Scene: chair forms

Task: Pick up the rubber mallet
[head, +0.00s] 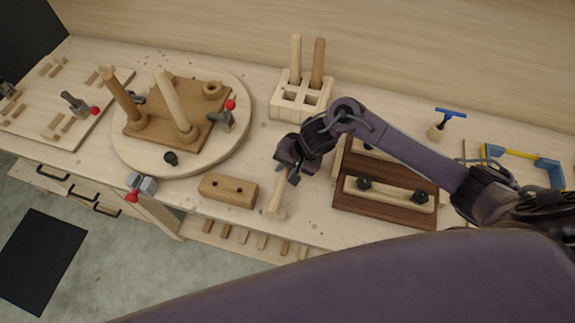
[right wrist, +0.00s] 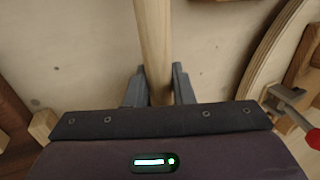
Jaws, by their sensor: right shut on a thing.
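My right gripper (head: 290,174) is over the front part of the bench, left of the dark wooden form. It is shut on the pale wooden handle of the rubber mallet (head: 277,200). The handle slants down toward the bench's front edge in the head view. In the right wrist view the handle (right wrist: 154,45) runs up from between the two grey fingers (right wrist: 158,92). I cannot make out a rubber head, and whether the mallet touches the bench is unclear. My left gripper is not in view.
A drilled wooden block (head: 228,190) lies just left of the mallet. A round turntable (head: 190,165) with a dowelled form and red-tipped clamp stands farther left. The dark form (head: 385,213) is close on the right. A peg rack (head: 302,104) stands behind.

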